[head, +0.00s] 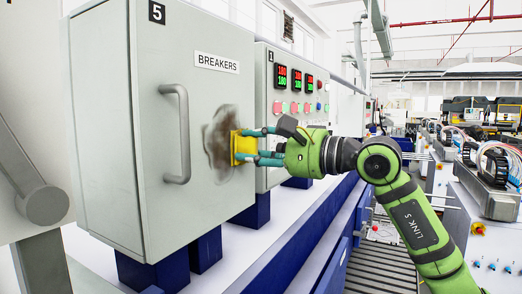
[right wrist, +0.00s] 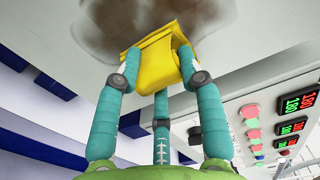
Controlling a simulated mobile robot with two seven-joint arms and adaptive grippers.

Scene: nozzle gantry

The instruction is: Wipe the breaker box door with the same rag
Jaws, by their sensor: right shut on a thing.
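The breaker box door (head: 155,110) is a grey panel with a long handle and a "BREAKERS" label. A dark brown smudge (head: 217,134) marks its right part; the smudge also shows at the top of the right wrist view (right wrist: 112,20). My right gripper (head: 252,146) is shut on a yellow rag (head: 243,148). The rag is against or very close to the door, at the smudge's right edge. In the right wrist view the rag (right wrist: 152,72) is pinched between the teal fingers and its top meets the stained surface. My left gripper does not show.
The door handle (head: 181,133) sticks out left of the smudge. A control panel (head: 287,100) with red and green displays and several buttons stands just right of the box. The box rests on blue supports (head: 205,250) over a white ledge. Machinery lines the aisle's right side.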

